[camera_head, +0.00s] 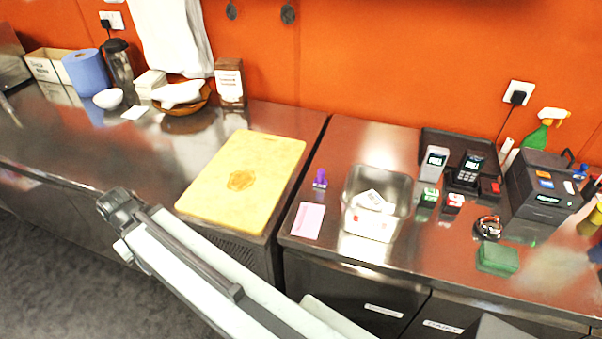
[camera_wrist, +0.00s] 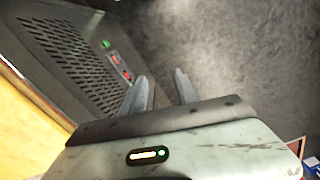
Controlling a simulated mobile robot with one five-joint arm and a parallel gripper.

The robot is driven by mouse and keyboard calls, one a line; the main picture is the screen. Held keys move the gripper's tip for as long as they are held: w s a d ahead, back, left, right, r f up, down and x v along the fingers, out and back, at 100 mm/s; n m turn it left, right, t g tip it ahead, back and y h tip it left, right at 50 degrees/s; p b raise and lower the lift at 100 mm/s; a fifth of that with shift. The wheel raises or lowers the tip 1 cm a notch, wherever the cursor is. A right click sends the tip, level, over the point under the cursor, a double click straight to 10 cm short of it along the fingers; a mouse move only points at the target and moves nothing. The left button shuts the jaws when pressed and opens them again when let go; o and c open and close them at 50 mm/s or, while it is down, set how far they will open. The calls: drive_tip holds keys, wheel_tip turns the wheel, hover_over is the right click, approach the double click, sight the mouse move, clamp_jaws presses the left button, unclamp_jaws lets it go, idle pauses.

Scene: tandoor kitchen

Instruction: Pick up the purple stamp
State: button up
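The purple stamp (camera_head: 320,178) stands upright on the steel counter (camera_head: 335,148), left of a clear bin and just behind a pink pad of paper (camera_head: 308,220). It is not in the wrist view. My arm reaches in from the bottom of the head view to the left, in front of the counter, and its end is left of and nearer than the stamp. In the wrist view my gripper (camera_wrist: 160,92) has its two fingers apart with nothing between them, over the grey floor (camera_wrist: 235,50).
A yellow cutting board (camera_head: 250,165) lies left of the stamp. The clear bin (camera_head: 363,222) holds white slips. Card terminals (camera_head: 470,172), a label printer (camera_head: 545,185) and a green sponge (camera_head: 498,258) are at the right. A vented cabinet front (camera_wrist: 70,60) is close to my fingers.

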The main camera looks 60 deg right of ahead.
drive_tip(key=shift+w+d, duration=0.15)
drive_tip(key=shift+w, duration=0.05)
drive_tip(key=shift+o, duration=1.3)
drive_tip(key=shift+d+r, duration=0.15)
drive_tip(key=shift+r, duration=0.1)
drive_tip(key=w+d+r+m+p, duration=0.1)
drive_tip(key=d+r+m+p, duration=0.1)
drive_tip(key=d+r+p, duration=0.4)
drive_tip(key=w+d+r+m+p, duration=0.1)
drive_tip(key=d+r+m+p, duration=0.15)
drive_tip(key=r+p, duration=0.55)
drive_tip(key=m, duration=2.2)
hover_over(322, 170)
drive_tip(key=shift+w+a+f, duration=0.15)
drive_tip(key=shift+a+f, duration=0.2)
drive_tip(key=shift+f, duration=0.05)
drive_tip(key=shift+d, duration=0.1)
wheel_tip(322, 170, down, 8)
drive_tip(key=b, duration=0.8)
drive_tip(key=shift+d+f+b, duration=0.1)
drive_tip(key=shift+b, duration=0.25)
drive_tip(key=shift+r, duration=0.2)
clamp_jaws()
